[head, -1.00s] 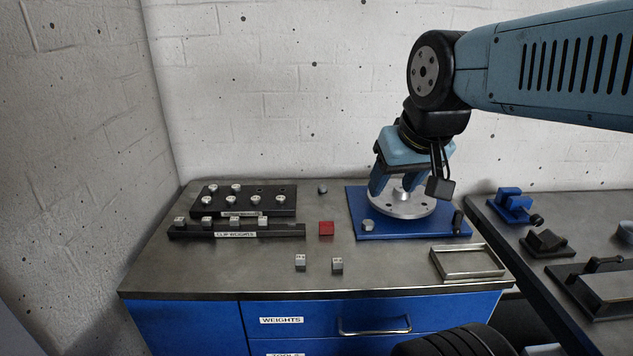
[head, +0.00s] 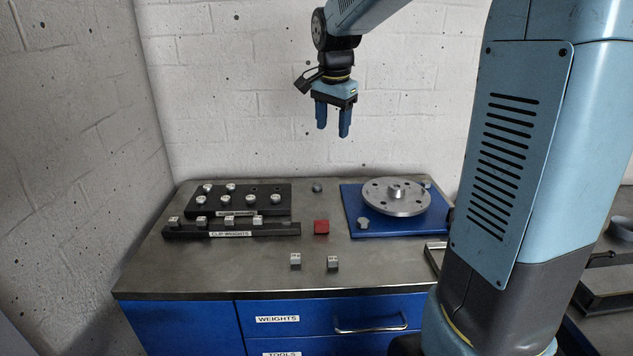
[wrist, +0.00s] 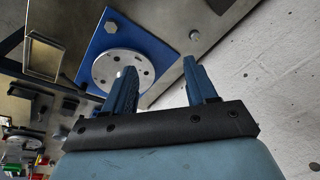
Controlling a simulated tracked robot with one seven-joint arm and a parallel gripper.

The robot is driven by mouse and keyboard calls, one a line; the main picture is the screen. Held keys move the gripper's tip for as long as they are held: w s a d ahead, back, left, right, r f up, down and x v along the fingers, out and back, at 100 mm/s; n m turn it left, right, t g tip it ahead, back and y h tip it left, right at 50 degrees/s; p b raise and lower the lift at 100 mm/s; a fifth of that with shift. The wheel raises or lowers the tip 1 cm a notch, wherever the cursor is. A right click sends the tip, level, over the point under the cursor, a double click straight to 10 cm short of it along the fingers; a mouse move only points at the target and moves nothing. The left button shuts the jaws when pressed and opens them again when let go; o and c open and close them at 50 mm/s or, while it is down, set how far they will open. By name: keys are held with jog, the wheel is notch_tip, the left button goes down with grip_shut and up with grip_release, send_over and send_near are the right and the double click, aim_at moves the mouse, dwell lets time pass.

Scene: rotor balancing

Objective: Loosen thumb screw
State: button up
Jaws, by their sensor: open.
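A silver rotor disc (head: 377,199) with holes and a raised centre hub (head: 396,190) lies on a blue base plate (head: 362,232). A grey knob (head: 363,223) sits at the plate's front left corner. I cannot tell for sure which part is the thumb screw. My gripper (head: 333,130) is open and empty, pointing down, high above the back of the bench and left of the disc. In the wrist view, the disc (wrist: 104,72) shows partly behind one finger of my gripper (wrist: 160,68); the hub is hidden there.
Black racks (head: 222,212) hold several silver weights at the left. A red block (head: 321,227), two small metal cubes (head: 295,261) (head: 332,263) and a grey knob (head: 317,188) stand on the bench. My arm hides the bench's right side and most of the metal tray (head: 432,256).

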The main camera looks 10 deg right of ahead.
jog(key=w+f+m+g, duration=0.1)
jog(key=w+f+m, duration=0.25)
jog(key=w, duration=0.45)
jog(key=m+g, duration=0.1)
jog(key=m, duration=0.3)
send_near(317, 185)
jog(key=shift+y, duration=0.3)
jog(key=f, duration=0.8)
jog(key=shift+d+f, duration=0.25)
